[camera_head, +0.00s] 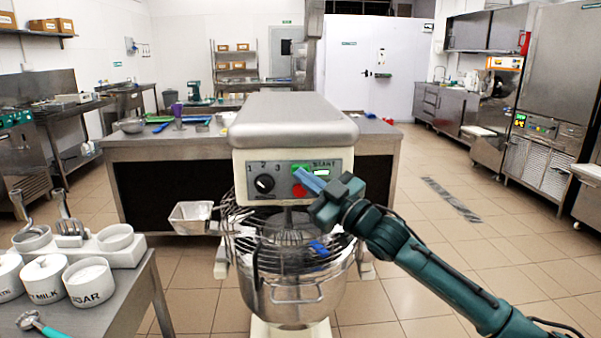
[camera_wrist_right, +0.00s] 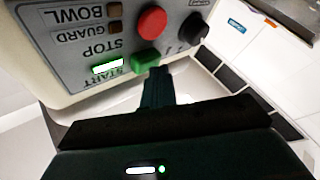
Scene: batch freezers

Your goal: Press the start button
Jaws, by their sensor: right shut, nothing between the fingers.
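The green start button (camera_head: 299,168) is at the top of the mixer's control panel (camera_head: 270,183), above the red stop button (camera_head: 299,190). In the right wrist view, the green button (camera_wrist_right: 146,60) shows beside a lit START lamp (camera_wrist_right: 107,67), and the red button (camera_wrist_right: 152,22) is farther up. My right gripper (camera_head: 306,180) is shut and empty, its fingertips right in front of the panel by the green button. In the right wrist view the fingertips (camera_wrist_right: 158,75) lie close beside the green button; I cannot tell whether they touch it. My left gripper is not in view.
The mixer's bowl (camera_head: 293,303) and wire guard (camera_head: 245,240) sit below the panel. A black dial (camera_head: 264,184) is left of the buttons. A metal table (camera_head: 88,315) with ingredient tubs stands at the near left. The floor at right is mostly clear.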

